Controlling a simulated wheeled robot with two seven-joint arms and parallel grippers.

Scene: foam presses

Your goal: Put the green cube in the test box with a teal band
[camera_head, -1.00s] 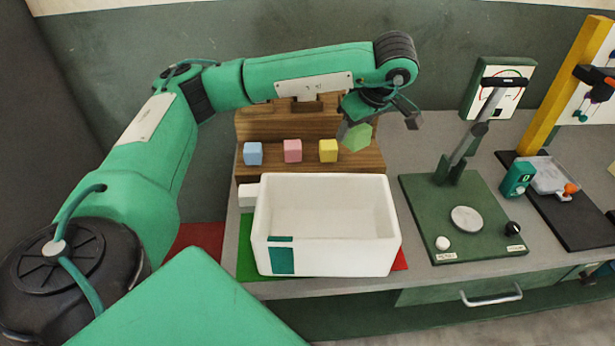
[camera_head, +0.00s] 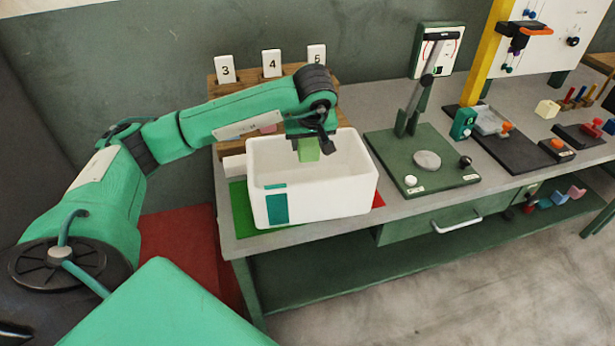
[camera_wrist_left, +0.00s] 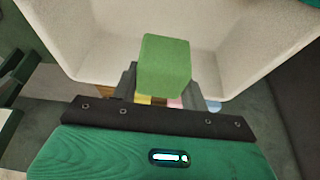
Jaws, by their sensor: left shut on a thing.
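The green cube (camera_head: 308,150) is held between the fingers of my left gripper (camera_head: 309,143), which is shut on it. Gripper and cube are over the opening of the white test box (camera_head: 330,197), within its rim as seen in the head view. The box has a teal band (camera_head: 277,207) on its front left. In the left wrist view the cube (camera_wrist_left: 164,64) sits between the fingertips, with the box's pale inside wall (camera_wrist_left: 222,28) behind it. The cube's exact height above the box floor is hard to tell. My right gripper is not in view.
A wooden rack (camera_head: 222,93) with number cards stands behind the box. A green press (camera_head: 440,143) with a round plate stands to the right. Green and red mats lie partly under the box. Other fixtures stand farther right on the bench.

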